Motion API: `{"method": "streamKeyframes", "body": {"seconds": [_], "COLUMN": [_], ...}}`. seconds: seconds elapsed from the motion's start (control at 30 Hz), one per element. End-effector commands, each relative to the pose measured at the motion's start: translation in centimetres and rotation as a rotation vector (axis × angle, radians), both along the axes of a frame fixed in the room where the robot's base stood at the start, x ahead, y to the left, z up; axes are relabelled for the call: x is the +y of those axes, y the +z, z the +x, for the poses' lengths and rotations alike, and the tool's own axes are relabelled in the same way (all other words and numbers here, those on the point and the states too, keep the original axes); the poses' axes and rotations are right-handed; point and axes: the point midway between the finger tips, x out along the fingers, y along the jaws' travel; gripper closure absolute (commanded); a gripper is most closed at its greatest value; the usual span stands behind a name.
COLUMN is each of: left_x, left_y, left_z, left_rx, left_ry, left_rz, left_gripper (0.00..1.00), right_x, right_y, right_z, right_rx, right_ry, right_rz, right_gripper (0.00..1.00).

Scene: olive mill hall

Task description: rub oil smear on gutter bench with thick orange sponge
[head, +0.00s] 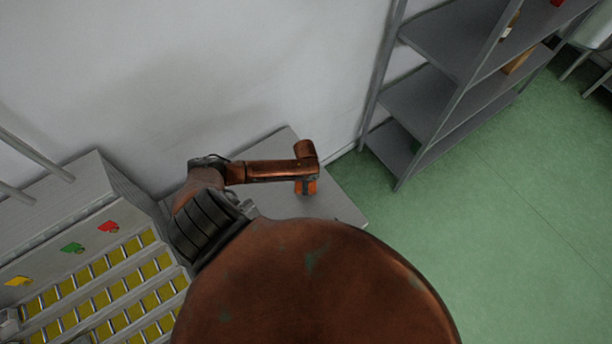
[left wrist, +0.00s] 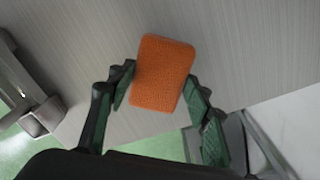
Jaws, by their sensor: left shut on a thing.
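A thick orange sponge (left wrist: 163,73) is held between the two green-padded fingers of my left gripper (left wrist: 160,92) in the left wrist view. In the head view the sponge (head: 311,187) shows as a small orange patch below the end of my left arm, at my left gripper (head: 306,186). The grey gutter bench (head: 343,208) lies under the gripper, against the wall. Its brushed surface fills much of the left wrist view (left wrist: 245,50). I cannot tell whether the sponge touches it. No oil smear is visible; my arm and body hide part of the bench. My right gripper is out of view.
A grey machine (head: 128,215) with yellow slatted channels and coloured tags stands left of the bench. A grey shelf rack (head: 440,62) stands to the right. The green floor (head: 500,200) between is clear. A white wall (head: 270,60) rises behind the bench.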

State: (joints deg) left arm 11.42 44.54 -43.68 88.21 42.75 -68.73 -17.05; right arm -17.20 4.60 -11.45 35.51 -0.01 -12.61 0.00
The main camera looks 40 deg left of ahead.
Motion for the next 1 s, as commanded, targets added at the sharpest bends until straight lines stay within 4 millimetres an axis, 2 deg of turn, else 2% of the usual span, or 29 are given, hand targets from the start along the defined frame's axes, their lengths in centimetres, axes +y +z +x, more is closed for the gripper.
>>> {"method": "streamKeyframes", "body": {"seconds": [0.03, 0.27, 0.6, 1.0], "left_x": [0.0, 0.0, -0.4, -0.8], "left_y": [0.9, 2.8, 4.9, 5.0], "left_z": [0.0, 0.0, 0.5, 0.9], "left_rx": [-0.001, -0.001, -0.002, -0.003], "left_ry": [0.0, 0.001, -0.012, 0.0], "left_rz": [0.001, 0.0, 0.0, 0.0], "left_gripper": [0.73, 0.73, 0.73, 0.73], "right_x": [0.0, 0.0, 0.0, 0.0], "right_y": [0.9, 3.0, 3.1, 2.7], "right_z": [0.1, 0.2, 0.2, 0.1], "right_rx": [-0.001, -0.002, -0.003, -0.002], "right_ry": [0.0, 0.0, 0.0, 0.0], "right_rz": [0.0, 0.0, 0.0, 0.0], "right_gripper": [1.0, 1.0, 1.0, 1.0]}}
